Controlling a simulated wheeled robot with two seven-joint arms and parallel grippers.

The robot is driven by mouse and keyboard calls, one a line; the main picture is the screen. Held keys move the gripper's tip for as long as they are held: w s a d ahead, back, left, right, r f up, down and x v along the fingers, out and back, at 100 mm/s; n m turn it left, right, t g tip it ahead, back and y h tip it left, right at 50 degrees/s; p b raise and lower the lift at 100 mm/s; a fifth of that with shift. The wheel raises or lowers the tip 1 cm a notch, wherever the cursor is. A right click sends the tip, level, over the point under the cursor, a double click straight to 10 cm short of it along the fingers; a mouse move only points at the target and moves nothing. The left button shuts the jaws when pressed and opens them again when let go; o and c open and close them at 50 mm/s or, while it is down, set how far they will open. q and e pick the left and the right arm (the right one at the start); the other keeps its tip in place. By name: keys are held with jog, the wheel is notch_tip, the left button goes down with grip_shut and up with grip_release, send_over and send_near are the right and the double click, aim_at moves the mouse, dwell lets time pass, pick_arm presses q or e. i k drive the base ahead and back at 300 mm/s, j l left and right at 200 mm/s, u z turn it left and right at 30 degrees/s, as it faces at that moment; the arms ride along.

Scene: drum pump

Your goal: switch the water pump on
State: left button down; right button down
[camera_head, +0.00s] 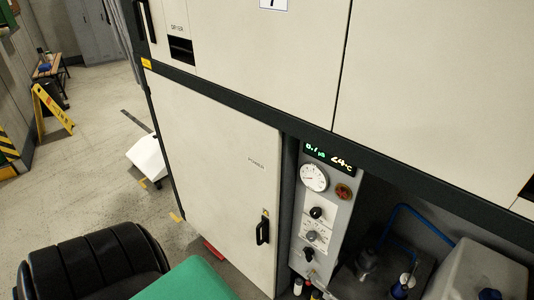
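A narrow grey control panel (325,215) stands in an open bay of a large cream cabinet, right of centre. It has a lit display (330,158), a round white gauge (314,177) and a red round button or knob (343,191). Below are a black knob (316,212), a grey knob (312,236) and a small dark switch or lever (308,254). Their labels are too small to read. In the bay to the right, a grey fitting (368,262), possibly the pump, is near a blue hose (402,207). Neither of my grippers is in view.
A closed cabinet door (215,165) with a black handle (262,229) stands left of the panel. A pale container (480,272) and a blue-topped item (403,285) are in the bay. A black ridged object (92,265) and a green surface (188,282) fill the near foreground.

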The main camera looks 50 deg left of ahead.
aim_at(308, 252)
jog(key=u, duration=1)
